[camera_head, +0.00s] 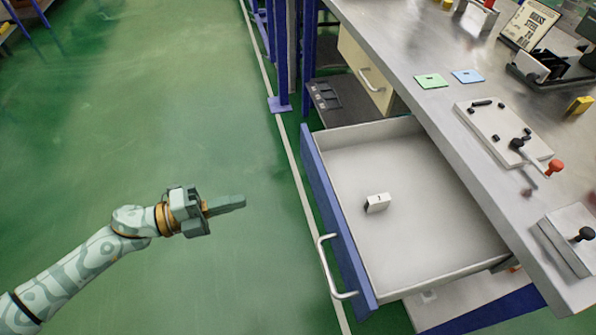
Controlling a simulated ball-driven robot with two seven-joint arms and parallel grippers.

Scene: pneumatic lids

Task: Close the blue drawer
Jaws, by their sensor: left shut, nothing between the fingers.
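The blue drawer (336,215) is pulled well out from under the metal workbench. Its front panel is blue, with a pale bar handle (328,268) on the outside. The inside is light grey, and a small white block (377,203) lies in it. My left gripper (240,202) is shut and empty over the green floor, left of the drawer front and apart from it. Its fingers point right, toward the blue front panel. My right gripper is not in view.
The workbench top (400,50) carries a green card (431,81), a blue card (468,76) and a white plate with a red-knobbed lever (555,166). A cream drawer (365,75) sits behind the open one. Green floor (150,90) is clear to the left.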

